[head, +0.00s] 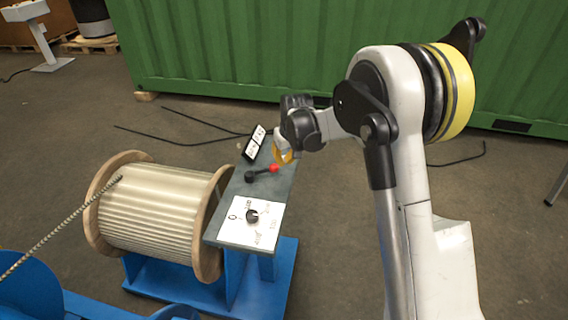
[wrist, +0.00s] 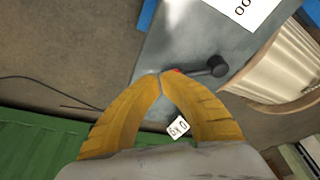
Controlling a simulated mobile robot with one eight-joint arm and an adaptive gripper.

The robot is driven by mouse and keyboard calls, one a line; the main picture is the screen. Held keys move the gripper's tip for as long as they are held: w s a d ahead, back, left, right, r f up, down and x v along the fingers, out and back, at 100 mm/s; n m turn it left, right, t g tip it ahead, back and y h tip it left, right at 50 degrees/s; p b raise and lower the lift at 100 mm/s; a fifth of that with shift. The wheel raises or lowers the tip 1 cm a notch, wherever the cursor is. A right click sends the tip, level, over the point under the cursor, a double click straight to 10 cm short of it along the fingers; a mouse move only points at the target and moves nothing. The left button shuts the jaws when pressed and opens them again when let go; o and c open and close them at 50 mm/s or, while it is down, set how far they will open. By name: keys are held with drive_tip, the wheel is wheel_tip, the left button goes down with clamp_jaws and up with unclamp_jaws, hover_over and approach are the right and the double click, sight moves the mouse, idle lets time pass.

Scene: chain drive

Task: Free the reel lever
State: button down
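The reel lever is a short black bar with a red end (head: 274,168), lying on the grey panel top (head: 228,205) of the blue stand. Its black hub (head: 251,176) is at the left end of the bar. In the wrist view the black lever (wrist: 214,68) shows just beyond my fingertips, with a sliver of red beside them. My gripper (head: 285,157) is over the panel's far right edge, close to the red end. In the wrist view its yellow fingers (wrist: 161,75) come together at the tips, with nothing visible between them. The fingers partly hide the red end.
A white dial plate (head: 265,231) with a black knob (head: 252,216) lies nearer on the panel. A small tilted sign (head: 254,144) stands behind the lever. A large wound reel (head: 158,210) is at the left. Black cables lie on the floor before the green container (head: 230,50).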

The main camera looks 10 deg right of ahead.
drive_tip(key=p+v, duration=0.1)
drive_tip(key=v, duration=0.2)
drive_tip(key=shift+s+d+r, duration=0.1)
drive_tip(key=shift+d+r, duration=0.05)
drive_tip(key=shift+r, duration=0.2)
